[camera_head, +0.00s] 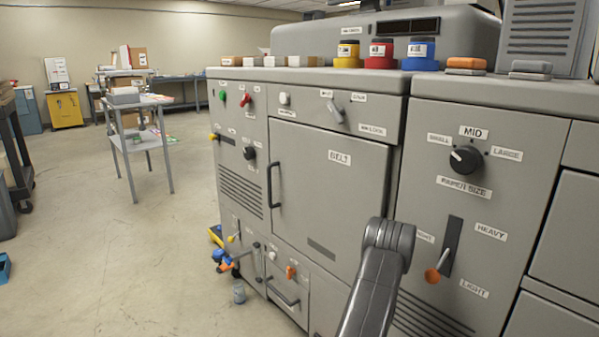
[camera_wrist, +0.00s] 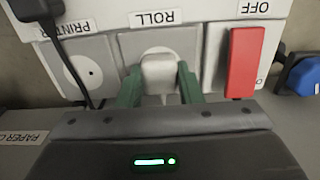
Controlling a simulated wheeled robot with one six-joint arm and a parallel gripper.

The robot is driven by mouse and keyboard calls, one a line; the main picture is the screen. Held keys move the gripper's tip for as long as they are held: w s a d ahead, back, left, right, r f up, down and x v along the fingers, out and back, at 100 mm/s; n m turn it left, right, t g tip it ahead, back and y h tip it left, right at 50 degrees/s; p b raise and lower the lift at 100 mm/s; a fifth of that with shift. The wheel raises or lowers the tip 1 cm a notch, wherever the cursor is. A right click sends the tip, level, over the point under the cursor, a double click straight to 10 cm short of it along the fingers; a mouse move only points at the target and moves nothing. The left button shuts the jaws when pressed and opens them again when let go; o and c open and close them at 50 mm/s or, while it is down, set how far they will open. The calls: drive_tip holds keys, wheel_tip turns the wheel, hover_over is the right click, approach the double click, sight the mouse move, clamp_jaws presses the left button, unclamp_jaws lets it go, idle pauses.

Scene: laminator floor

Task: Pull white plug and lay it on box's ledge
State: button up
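In the wrist view, which shows the labels upside down, the white plug (camera_wrist: 158,76) stands at the socket marked ROLL on a pale box (camera_wrist: 212,42). My gripper (camera_wrist: 159,90) has its two green fingers on either side of the plug, seemingly touching both sides. The plug's far end is hidden, so I cannot tell whether it is fully seated. A pale strip with the labels (camera_wrist: 115,20) runs along the box; I cannot tell if it is the ledge. The head view does not show my gripper.
A black plug with a cable (camera_wrist: 45,25) is left of the white plug in the wrist view. A red switch (camera_wrist: 243,62) marked OFF and a blue part (camera_wrist: 303,75) are to the right. The grey machine (camera_head: 330,190) fills the head view's right side; open floor lies left.

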clamp_jaws()
drive_tip(key=shift+r, duration=0.15)
drive_tip(key=shift+r+p, duration=1.75)
drive_tip(key=shift+r, duration=1.15)
